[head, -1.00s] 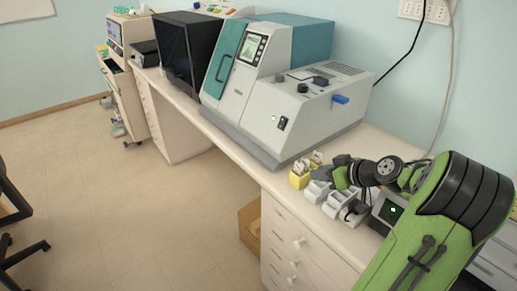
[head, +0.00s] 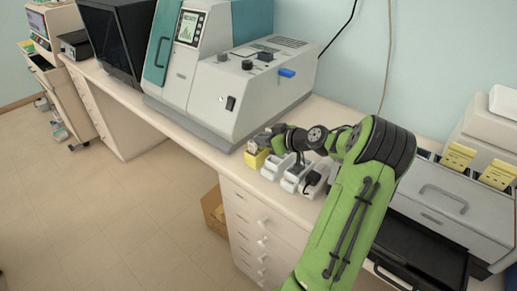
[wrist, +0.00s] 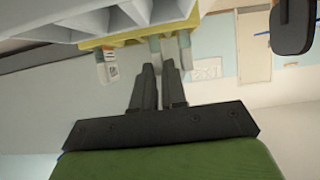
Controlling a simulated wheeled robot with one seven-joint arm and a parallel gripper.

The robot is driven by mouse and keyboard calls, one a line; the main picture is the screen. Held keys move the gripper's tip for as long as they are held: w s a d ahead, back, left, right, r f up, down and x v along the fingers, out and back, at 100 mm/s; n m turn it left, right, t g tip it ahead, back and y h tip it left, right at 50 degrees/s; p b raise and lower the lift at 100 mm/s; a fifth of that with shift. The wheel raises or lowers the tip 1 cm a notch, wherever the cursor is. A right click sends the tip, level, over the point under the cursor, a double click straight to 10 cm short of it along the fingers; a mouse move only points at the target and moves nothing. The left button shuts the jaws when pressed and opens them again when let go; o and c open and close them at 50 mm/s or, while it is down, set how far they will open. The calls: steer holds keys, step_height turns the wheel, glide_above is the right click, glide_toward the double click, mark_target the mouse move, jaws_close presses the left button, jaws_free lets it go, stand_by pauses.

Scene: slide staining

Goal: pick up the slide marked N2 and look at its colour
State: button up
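The yellow slide rack (head: 256,160) stands on the bench beside the grey machine, with pale slides (head: 252,147) upright in it. In the wrist view the rack (wrist: 130,37) appears at the top, with several slides (wrist: 184,41) jutting downward. One slide (wrist: 109,66) shows a white label; I cannot read N2 on any. My gripper (head: 265,139) is close to the rack. In the wrist view its two dark fingers (wrist: 159,66) have a narrow gap between them and point towards a slide (wrist: 154,44). No slide is visibly held. The arm partly hides the rack.
White-grey holders (head: 277,166) stand right of the rack, close under my arm. The large grey and teal machine (head: 245,90) stands just behind. A grey unit with yellow racks (head: 459,155) is at the right. A cardboard box (head: 214,210) is on the floor.

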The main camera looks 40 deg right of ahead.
jaws_close()
step_height(320, 180, up, 10)
steer(key=p, duration=0.2)
